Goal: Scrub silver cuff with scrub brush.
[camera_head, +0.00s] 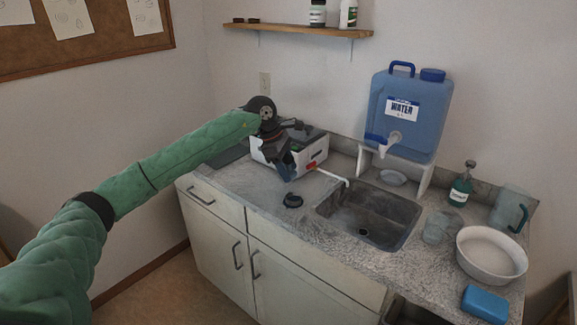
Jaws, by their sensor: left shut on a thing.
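My left arm reaches in from the left, and my left gripper (276,148) is over the front left of a white box-shaped machine (310,168) on the counter. The gripper is shut on a small, dark bluish object (286,166) in front of the machine; it is too small and shadowed to tell whether it is the scrub brush. I cannot make out the silver cuff. A small round black object (292,201) lies on the counter below the gripper. My right gripper is not in view.
A blue water container (408,112) stands behind. A green bottle (461,188), clear pitcher (509,208), white bowl (491,255) and blue sponge (485,304) stand at right. The front left counter is clear.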

